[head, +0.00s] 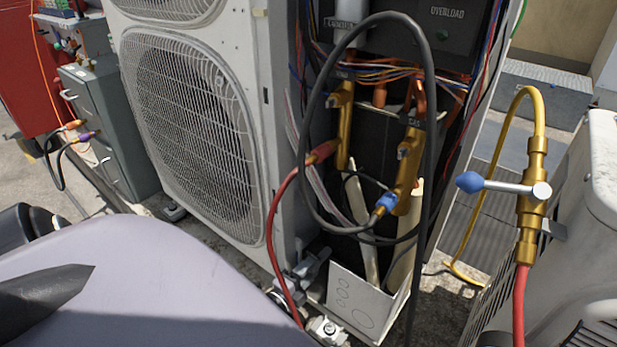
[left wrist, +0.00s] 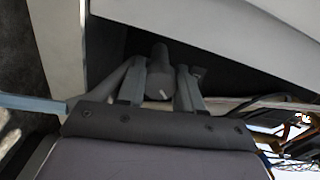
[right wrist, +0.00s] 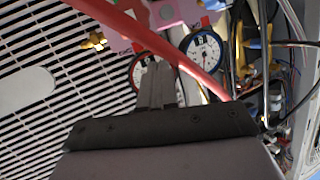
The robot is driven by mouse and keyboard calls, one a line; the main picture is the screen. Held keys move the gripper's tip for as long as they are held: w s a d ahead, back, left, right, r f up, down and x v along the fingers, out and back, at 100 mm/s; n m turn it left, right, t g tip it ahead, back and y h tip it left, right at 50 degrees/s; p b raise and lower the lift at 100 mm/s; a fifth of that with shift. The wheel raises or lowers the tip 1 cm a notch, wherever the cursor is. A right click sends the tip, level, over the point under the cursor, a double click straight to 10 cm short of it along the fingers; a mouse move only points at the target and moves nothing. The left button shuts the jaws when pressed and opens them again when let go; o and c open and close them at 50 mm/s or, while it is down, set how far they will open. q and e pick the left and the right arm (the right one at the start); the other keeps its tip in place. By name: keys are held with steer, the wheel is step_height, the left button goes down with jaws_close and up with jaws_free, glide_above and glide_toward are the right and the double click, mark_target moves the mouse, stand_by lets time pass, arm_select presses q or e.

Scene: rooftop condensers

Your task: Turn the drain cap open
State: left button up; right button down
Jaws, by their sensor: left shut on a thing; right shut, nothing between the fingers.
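The drain cap (left wrist: 155,88) seems to be the grey round piece with a short white mark in the left wrist view. It sits in a dark recess below a pale panel. My left gripper (left wrist: 160,70) is shut on it, one finger on each side. In the head view my own arm covers the lower left, and I cannot make out the cap there. My right gripper (right wrist: 157,68) is shut and empty in the right wrist view, in front of gauges and a red hose. Which way the cap is turned I cannot tell.
The condenser (head: 195,130) stands at centre left. Its open bay holds brass valves (head: 408,170), loose wires and a black hose loop (head: 428,100). A red hose (right wrist: 150,45) crosses near my right fingers, by a gauge (right wrist: 203,52). A blue-tipped valve lever (head: 500,186) juts out at right.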

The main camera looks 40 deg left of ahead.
stand_by(0.5)
arm_select(q)
steer(key=o, duration=1)
steer(key=shift+o, duration=0.2)
steer(key=shift+s, duration=0.25)
arm_select(e)
steer(key=shift+r, duration=0.2)
steer(key=shift+w+a+m+g+p, duration=0.35)
steer(key=shift+a+p, duration=0.25)
steer(key=shift+p, duration=0.55)
arm_select(q)
steer(key=s, duration=0.6)
steer(key=shift+s+d, duration=0.3)
steer(key=shift+d, duration=0.1)
arm_select(e)
steer(key=shift+s+a+f+y, duration=0.1)
steer(key=shift+s+f+y, duration=0.05)
steer(key=shift+y, duration=0.15)
